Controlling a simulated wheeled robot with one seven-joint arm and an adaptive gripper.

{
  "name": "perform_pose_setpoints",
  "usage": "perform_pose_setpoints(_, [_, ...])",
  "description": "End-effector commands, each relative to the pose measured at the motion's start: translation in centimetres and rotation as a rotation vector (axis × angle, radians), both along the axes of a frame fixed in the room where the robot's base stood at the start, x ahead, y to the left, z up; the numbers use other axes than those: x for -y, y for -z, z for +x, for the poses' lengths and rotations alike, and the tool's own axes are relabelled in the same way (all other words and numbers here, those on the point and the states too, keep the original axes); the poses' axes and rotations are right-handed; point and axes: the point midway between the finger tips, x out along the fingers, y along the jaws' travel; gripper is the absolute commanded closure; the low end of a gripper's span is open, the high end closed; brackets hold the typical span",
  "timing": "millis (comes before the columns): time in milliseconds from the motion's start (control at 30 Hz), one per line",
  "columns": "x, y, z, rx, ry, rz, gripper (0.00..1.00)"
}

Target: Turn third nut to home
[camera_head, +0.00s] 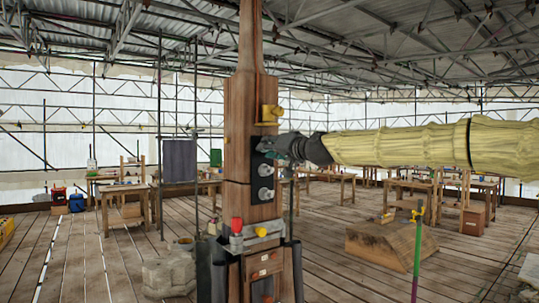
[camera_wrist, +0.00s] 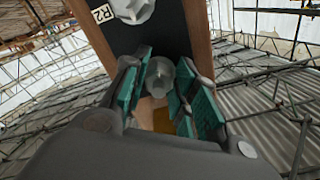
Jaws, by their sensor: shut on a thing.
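A wooden spire post (camera_head: 239,130) stands upright in the middle of the head view. A dark plate (camera_head: 256,182) on its face carries grey nuts, with a middle nut (camera_head: 266,170) and a lower nut (camera_head: 265,194) in clear view. My gripper (camera_head: 274,150) reaches in from the right at the plate's upper end. In the wrist view, its green-padded jaws are shut on a grey nut (camera_wrist: 160,76). Another nut (camera_wrist: 130,9) shows beyond it on the dark plate, beside a label reading "R2" (camera_wrist: 103,13). The jaws partly hide the held nut.
A yellow fitting (camera_head: 270,114) juts from the post just above my gripper. A metal bracket with red and yellow knobs (camera_head: 256,233) sits lower down. Workbenches (camera_head: 420,187) and a wooden block (camera_head: 390,243) stand apart, behind and right.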

Motion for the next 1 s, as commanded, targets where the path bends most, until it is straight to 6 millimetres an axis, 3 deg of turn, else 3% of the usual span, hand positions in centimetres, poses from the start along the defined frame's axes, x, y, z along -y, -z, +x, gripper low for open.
perform_pose_setpoints(1000, [-0.07,-0.27,-0.05,-0.569,0.001,0.782,0.96])
